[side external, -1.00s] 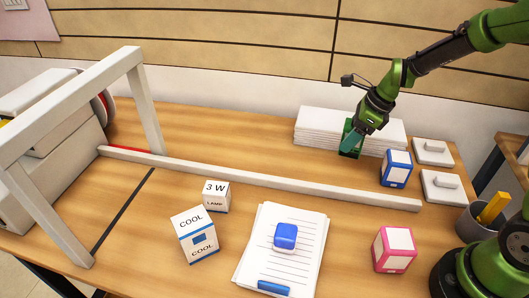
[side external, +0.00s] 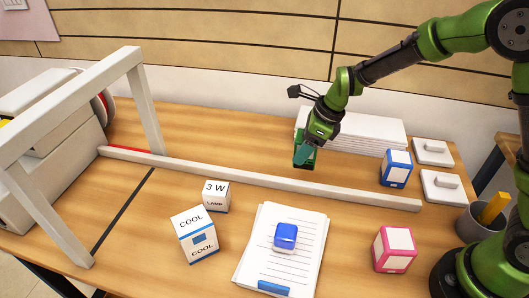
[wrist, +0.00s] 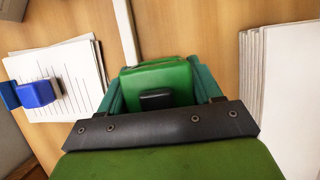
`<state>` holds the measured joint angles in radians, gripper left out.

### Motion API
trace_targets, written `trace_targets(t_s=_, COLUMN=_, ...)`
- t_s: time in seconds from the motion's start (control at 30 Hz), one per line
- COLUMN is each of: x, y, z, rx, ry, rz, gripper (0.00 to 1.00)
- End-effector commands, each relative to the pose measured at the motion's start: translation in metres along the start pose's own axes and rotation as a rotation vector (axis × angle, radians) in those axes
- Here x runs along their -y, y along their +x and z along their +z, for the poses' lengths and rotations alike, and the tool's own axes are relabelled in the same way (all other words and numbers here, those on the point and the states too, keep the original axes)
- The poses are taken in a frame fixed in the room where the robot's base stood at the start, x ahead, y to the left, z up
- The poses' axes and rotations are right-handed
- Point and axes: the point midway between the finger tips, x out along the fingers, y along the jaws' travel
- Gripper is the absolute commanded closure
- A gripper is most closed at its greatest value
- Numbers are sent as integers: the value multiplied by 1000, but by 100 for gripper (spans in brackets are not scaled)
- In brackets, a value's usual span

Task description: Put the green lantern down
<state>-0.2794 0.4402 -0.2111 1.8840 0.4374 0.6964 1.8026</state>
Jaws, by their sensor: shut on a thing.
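The green lantern (side external: 300,154) is a small green block with dark parts, held between the fingers of my gripper (side external: 306,152). In the wrist view the lantern (wrist: 158,78) sits between the two teal fingers of my gripper (wrist: 160,100), with a dark knob on its near face. My gripper is shut on it, behind the long pale rail and in front of the left end of the white paper stack. I cannot tell whether the lantern touches the table. Part of it is hidden by the fingers.
A long pale rail (side external: 260,178) crosses the table, joining a white frame (side external: 145,100) at left. The white paper stack (side external: 365,133) is behind. A blue lantern-like box (side external: 396,169) and white lidded blocks stand right. Bare table lies left of my gripper.

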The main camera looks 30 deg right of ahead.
Motion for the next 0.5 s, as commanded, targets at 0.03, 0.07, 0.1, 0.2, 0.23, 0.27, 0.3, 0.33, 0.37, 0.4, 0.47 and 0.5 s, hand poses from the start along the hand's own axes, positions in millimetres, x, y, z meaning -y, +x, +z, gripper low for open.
trace_targets(t_s=0.03, x=8, y=6, z=11, rx=1, ry=-1, rz=-1, gripper=85)
trace_targets(t_s=0.07, x=12, y=9, z=16, rx=1, ry=-1, rz=-1, gripper=85)
trace_targets(t_s=0.1, x=18, y=14, z=23, rx=1, ry=-1, rz=0, gripper=85)
trace_targets(t_s=0.2, x=30, y=23, z=41, rx=2, ry=-2, rz=-1, gripper=85)
trace_targets(t_s=0.23, x=34, y=26, z=46, rx=1, ry=-2, rz=-1, gripper=85)
trace_targets(t_s=0.27, x=37, y=28, z=51, rx=2, ry=-2, rz=-1, gripper=85)
trace_targets(t_s=0.3, x=42, y=31, z=57, rx=2, ry=-1, rz=0, gripper=85)
trace_targets(t_s=0.33, x=44, y=34, z=60, rx=1, ry=-1, rz=0, gripper=85)
trace_targets(t_s=0.37, x=47, y=35, z=64, rx=2, ry=-2, rz=-1, gripper=85)
trace_targets(t_s=0.4, x=50, y=37, z=68, rx=1, ry=-2, rz=0, gripper=85)
trace_targets(t_s=0.47, x=54, y=40, z=73, rx=2, ry=-1, rz=0, gripper=85)
trace_targets(t_s=0.5, x=55, y=41, z=75, rx=2, ry=0, rz=0, gripper=85)
